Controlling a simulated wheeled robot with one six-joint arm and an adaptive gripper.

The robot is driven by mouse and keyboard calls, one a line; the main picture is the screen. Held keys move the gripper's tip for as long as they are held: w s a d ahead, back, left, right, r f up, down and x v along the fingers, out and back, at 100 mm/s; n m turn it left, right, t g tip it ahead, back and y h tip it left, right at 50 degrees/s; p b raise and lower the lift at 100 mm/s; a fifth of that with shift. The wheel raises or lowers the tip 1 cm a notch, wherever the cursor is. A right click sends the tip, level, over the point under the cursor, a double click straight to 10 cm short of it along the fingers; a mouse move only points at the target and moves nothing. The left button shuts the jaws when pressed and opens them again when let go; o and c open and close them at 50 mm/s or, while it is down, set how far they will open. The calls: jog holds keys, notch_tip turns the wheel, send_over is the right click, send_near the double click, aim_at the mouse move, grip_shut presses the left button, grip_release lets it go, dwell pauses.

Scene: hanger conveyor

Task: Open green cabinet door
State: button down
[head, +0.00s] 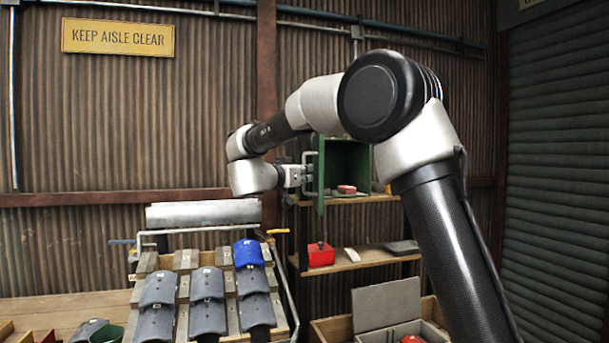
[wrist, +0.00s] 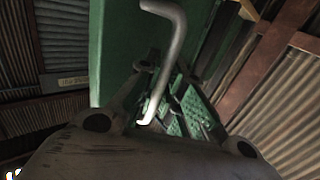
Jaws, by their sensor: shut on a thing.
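The green cabinet (head: 346,160) stands on the upper wall shelf, its dark inside showing. Its green door (head: 321,178) stands swung out at the left side, seen nearly edge-on in the head view. In the wrist view the door's green face (wrist: 118,45) is close, with a bent metal bar handle (wrist: 172,50) running down between my fingers. My gripper (head: 304,176) is beside the door's left face, shut on the handle. The fingers show in the wrist view, with the exact contact partly hidden.
A red object (head: 346,189) lies at the cabinet's opening. The lower shelf (head: 362,257) holds a red box (head: 320,254) and grey pieces. A sloped rack with grey and blue curved pieces (head: 248,253) stands below left. An open wooden box (head: 335,330) is below.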

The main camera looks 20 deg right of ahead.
jog(key=c, duration=1.5)
grip_release()
jog(key=shift+d+r, duration=0.15)
jog(key=shift+r, duration=0.1)
jog(key=shift+f, duration=0.1)
jog(key=v, duration=1.2)
